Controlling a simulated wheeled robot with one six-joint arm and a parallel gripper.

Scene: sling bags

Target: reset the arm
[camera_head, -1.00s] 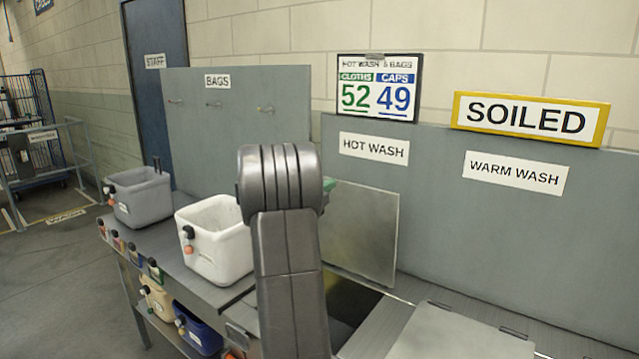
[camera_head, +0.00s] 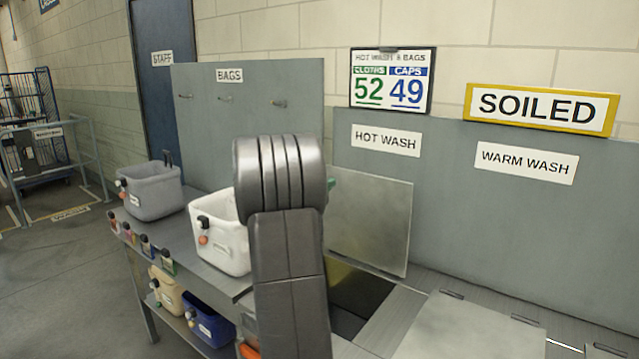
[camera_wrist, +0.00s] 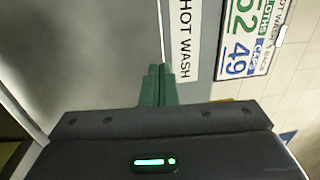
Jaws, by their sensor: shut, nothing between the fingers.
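My gripper (camera_wrist: 159,84) shows in the wrist view with its two green fingers together and nothing between them. It points toward the grey panel with the HOT WASH label (camera_wrist: 187,40), and I cannot tell how far off the panel is. In the head view my grey arm (camera_head: 285,250) stands upright in the middle. It hides most of the gripper; only a bit of green (camera_head: 331,181) shows at its right side.
A white bin (camera_head: 222,240) and a grey bin (camera_head: 152,195) stand on the bench left of my arm. Tan (camera_head: 166,290) and blue (camera_head: 207,327) bins sit on the shelf below. A lid (camera_head: 370,225) stands raised over an opening (camera_head: 362,290).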

